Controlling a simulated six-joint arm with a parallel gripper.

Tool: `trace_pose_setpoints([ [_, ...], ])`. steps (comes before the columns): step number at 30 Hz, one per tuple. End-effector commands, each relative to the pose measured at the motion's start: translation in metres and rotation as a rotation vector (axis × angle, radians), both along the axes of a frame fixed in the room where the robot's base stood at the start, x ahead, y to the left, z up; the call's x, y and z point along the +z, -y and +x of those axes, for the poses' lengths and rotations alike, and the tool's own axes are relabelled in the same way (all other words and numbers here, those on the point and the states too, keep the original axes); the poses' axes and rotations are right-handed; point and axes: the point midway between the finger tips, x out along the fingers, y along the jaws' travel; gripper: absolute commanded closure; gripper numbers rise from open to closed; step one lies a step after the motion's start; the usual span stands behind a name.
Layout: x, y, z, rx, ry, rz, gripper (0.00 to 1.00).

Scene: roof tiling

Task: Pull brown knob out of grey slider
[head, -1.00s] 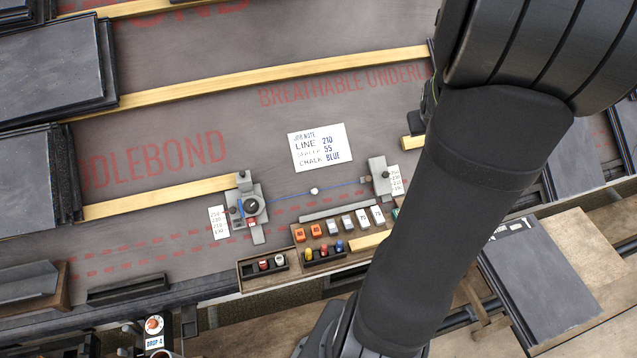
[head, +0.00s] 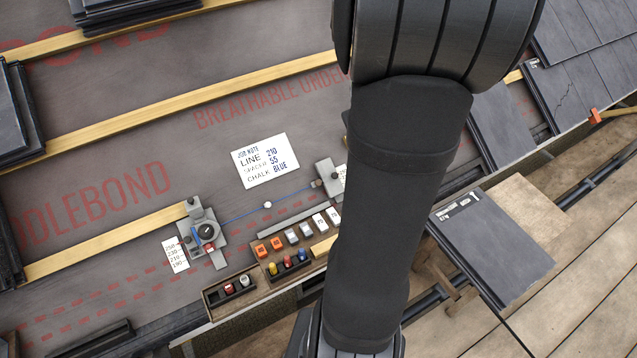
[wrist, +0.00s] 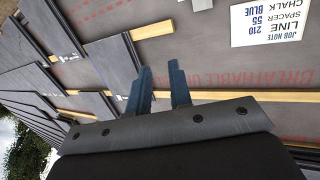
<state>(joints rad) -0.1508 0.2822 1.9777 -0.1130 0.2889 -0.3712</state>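The grey slider (head: 331,176) sits on the grey underlay at the right end of a blue line, partly covered by my arm. A small brown knob (head: 317,184) shows at its left side; it is too small to tell how deeply it sits. Another grey block (head: 206,238), with a dark round knob, stands at the line's left end. My gripper (wrist: 160,88) shows in the wrist view with its two blue fingers apart and nothing between them. It is over the underlay and battens, away from the slider. In the head view my arm hides it.
A job note (head: 265,160) lies above the line. A wooden tray (head: 262,274) of coloured pieces lies below it, partly behind my arm. Slates (head: 493,247) lie at the right, and wooden battens (head: 110,243) cross the roof. Bare underlay is free left of the note.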

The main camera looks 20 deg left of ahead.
Motion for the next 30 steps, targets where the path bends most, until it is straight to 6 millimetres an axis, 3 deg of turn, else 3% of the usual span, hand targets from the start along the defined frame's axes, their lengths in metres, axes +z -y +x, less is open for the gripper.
trace_pose_setpoints([
  [1,-0.005,-0.002,0.001,0.006,-0.01,0.002,0.71],
  [3,-0.017,-0.008,0.004,0.02,-0.035,0.008,0.57],
  [4,-0.023,-0.011,0.006,0.028,-0.048,0.012,0.56],
  [18,-0.165,-0.08,0.024,0.193,-0.262,0.12,0.56],
  [21,-0.182,-0.087,0.024,0.21,-0.276,0.133,0.56],
  [30,-0.203,-0.096,0.028,0.223,-0.286,0.142,0.56],
])
